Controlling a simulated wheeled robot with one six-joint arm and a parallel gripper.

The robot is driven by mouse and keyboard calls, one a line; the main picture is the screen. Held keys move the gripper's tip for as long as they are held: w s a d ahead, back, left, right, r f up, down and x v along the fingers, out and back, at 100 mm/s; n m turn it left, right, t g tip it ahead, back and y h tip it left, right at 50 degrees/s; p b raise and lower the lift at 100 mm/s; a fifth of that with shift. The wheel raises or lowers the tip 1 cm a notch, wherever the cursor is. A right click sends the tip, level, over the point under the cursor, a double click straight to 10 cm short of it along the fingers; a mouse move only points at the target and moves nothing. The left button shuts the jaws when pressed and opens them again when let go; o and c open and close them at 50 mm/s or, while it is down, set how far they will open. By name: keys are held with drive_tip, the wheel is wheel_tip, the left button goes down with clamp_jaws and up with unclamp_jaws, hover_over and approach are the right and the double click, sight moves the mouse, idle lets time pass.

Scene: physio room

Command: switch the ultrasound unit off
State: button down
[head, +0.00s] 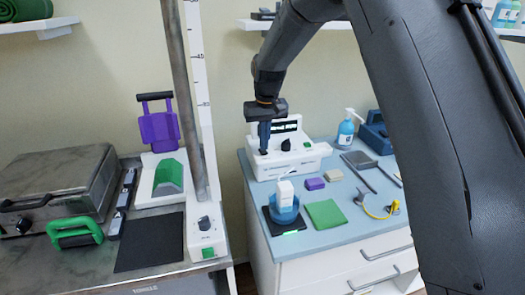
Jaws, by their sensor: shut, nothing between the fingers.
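The white ultrasound unit (296,163) appears to be the one at the back left of the blue-topped cabinet, with a dark display, a black knob (286,144) and a small green mark on its face. My gripper (264,150) points down in front of the unit's left part, left of the knob. Its fingers are together with nothing between them. A dark patch shows at the fingertips; I cannot tell whether they touch the unit. The fingers hide part of the face, and I cannot make out the switch's state.
Another white device (207,238) with a knob stands on the left table. My arm hides the right side.

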drive_tip(key=shift+f, duration=0.65)
drive_tip(key=shift+r, duration=0.2)
wheel_tip(320, 180, up, 7)
drive_tip(key=p, duration=0.3)
drive_tip(key=shift+f, duration=0.15)
idle(0.6)
drive_tip(key=s+d+f+m, duration=0.1)
drive_tip(key=s+d+f, duration=0.1)
drive_tip(key=s+d, duration=0.4)
drive_tip(key=s+d+f+m+b, duration=0.1)
drive_tip(key=s+d, duration=0.6)
drive_tip(key=s, duration=0.8)
drive_tip(key=s+d+f+m+b, duration=0.1)
drive_tip(key=s+d+f, duration=0.2)
drive_tip(key=s+d, duration=0.4)
drive_tip(key=s, duration=0.4)
drive_tip(key=shift+s+f, duration=0.25)
drive_tip(key=shift+s, duration=0.1)
